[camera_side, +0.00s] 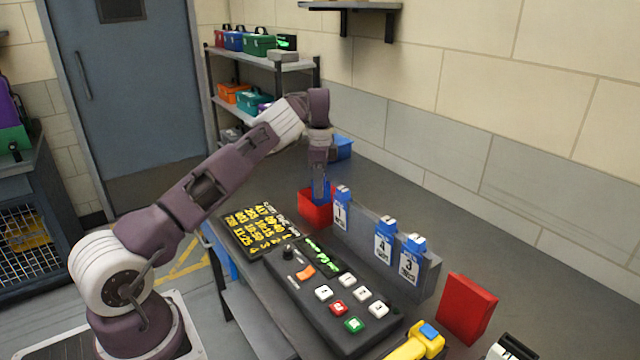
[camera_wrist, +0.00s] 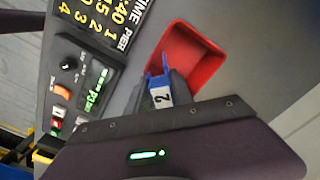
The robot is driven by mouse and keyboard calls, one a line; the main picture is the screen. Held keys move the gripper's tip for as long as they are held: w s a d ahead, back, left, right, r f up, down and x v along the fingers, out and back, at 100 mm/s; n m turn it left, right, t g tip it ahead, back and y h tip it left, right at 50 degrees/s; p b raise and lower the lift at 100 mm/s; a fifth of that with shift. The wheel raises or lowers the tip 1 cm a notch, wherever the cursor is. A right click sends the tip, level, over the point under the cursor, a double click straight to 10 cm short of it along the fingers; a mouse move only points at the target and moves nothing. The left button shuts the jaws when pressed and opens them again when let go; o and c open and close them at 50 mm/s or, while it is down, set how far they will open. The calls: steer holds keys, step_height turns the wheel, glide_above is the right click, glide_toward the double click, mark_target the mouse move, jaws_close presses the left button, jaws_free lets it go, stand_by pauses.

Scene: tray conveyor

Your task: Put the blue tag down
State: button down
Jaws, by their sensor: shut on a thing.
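My gripper (camera_side: 320,178) is shut on a blue tag (camera_side: 322,190) and holds it upright at the red bin (camera_side: 314,213). In the wrist view the blue tag (camera_wrist: 158,82) carries a white label reading 2, and the red bin (camera_wrist: 206,72) shows open and empty where visible, just beyond the tag. I cannot tell whether the tag's lower end is inside the bin or above it. Three other blue tags, labelled 1 (camera_side: 341,214), 4 (camera_side: 382,247) and 3 (camera_side: 409,268), hang on the grey rack (camera_side: 430,279).
A black control panel (camera_side: 318,300) with several buttons and a board with yellow figures (camera_side: 258,229) lie left of the rack. A red block (camera_side: 467,308) stands at the front right, near a yellow device (camera_side: 420,344). The grey bench behind the rack is mostly clear.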

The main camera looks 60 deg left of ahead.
steer(key=shift+f, duration=0.25)
steer(key=c, duration=1.1)
jaws_free()
